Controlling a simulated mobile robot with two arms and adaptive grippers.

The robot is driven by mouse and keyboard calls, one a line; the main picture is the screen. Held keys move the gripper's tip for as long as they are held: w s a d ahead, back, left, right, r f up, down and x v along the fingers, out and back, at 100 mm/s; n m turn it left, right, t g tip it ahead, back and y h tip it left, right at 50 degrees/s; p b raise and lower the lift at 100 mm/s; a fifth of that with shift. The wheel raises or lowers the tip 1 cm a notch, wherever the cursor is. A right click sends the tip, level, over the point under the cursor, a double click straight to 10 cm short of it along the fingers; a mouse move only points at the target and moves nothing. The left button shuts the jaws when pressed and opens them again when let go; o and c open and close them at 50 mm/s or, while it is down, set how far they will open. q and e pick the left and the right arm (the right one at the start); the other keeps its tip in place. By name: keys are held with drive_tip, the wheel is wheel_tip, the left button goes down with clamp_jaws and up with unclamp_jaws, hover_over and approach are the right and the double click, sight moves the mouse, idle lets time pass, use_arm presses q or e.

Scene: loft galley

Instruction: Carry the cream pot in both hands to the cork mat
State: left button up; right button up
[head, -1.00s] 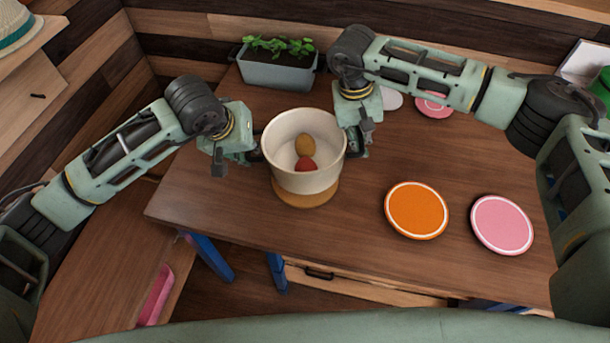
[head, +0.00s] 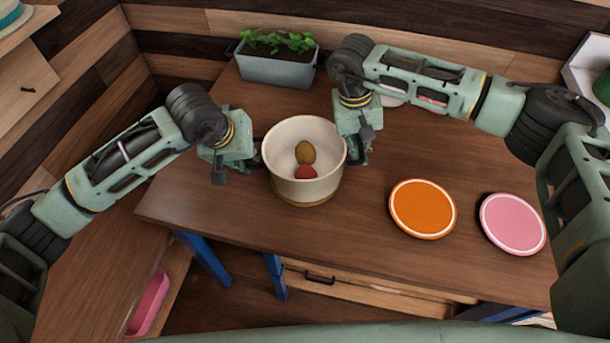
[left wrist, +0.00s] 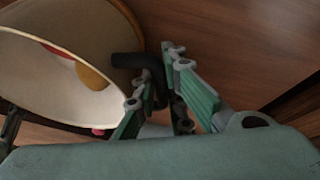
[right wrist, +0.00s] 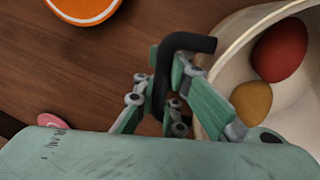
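The cream pot (head: 305,190) is upright at the table's front left, with a brown and a red rounded item inside. The cork mat (head: 306,204) shows only as a thin tan edge under the pot; whether the pot touches it I cannot tell. My left gripper (head: 257,157) is at the pot's left side, its fingers closed around a black handle (left wrist: 155,72). My right gripper (head: 352,155) is at the right side, its fingers closed around the other black handle (right wrist: 170,65). The pot's inside also shows in the left wrist view (left wrist: 30,75).
An orange disc (head: 422,209) and a pink disc (head: 513,224) lie to the right on the wooden table (head: 230,205). A grey planter (head: 277,69) stands behind the pot. More discs lie partly hidden behind my right arm. The table's front edge is close to the pot.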

use_arm(q)
drive_tip(key=o, duration=0.4)
drive_tip(key=shift+s+d+r, duration=0.1)
drive_tip(key=shift+d, duration=0.25)
drive_tip(key=shift+c, duration=0.2)
use_arm(e)
drive_tip(key=o, duration=0.3)
drive_tip(key=shift+a+r, duration=0.1)
drive_tip(key=shift+a, duration=0.15)
use_arm(q)
drive_tip(key=shift+o, duration=0.4)
use_arm(e)
drive_tip(key=o, duration=0.4)
drive_tip(key=shift+d, duration=0.1)
drive_tip(key=shift+c, duration=0.2)
use_arm(q)
drive_tip(key=shift+a, duration=0.15)
use_arm(e)
drive_tip(key=shift+r, duration=0.1)
